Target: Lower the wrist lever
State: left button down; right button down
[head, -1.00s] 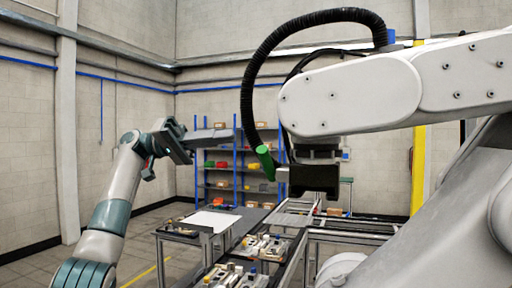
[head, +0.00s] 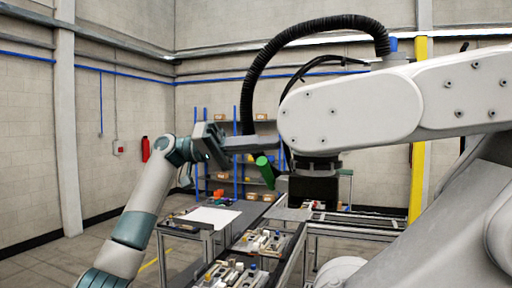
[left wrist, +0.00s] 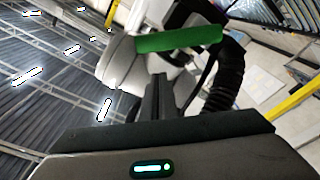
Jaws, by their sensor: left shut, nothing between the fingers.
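The wrist lever is a green bar (head: 265,172) on the dark wrist of the large white robot arm. It leans, with its upper end to the left. My left gripper (head: 276,143) reaches in from the left, its shut fingers pointing right, and shows just above the lever. In the left wrist view the lever (left wrist: 180,40) lies across the picture beyond the shut, empty fingertips (left wrist: 160,78). I cannot tell whether they touch it. My right gripper is not in view.
The white robot arm (head: 350,110) with a black hose (head: 262,65) fills the right side. Below are tables with fixtures (head: 262,241) and a white sheet (head: 208,217). A shelf rack (head: 237,120), a yellow post (head: 419,150) and a red extinguisher (head: 145,149) stand behind.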

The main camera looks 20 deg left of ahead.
aim_at(268, 175)
pick_arm(q)
jog(key=s+f, duration=0.1)
jog(key=s+a+f+p, duration=0.1)
jog(key=shift+s+a+f, duration=0.1)
jog(key=shift+s+f, duration=0.1)
jog(key=shift+f, duration=0.2)
dwell(0.3)
jog(key=shift+s+f+m+g+b, duration=0.25)
jog(key=shift+s+f+m+b, duration=0.4)
jog(key=shift+m+b, duration=1)
jog(key=shift+s+f+m+g+b, duration=0.2)
jog(key=shift+s+f+m+b, duration=0.25)
jog(key=shift+f+m+b, duration=1.1)
jog(key=shift+s+r+m+g+b, duration=0.2)
jog(key=shift+s+m+b, duration=0.6)
jog(key=shift+b, duration=1.65)
jog(key=shift+w+f, duration=0.25)
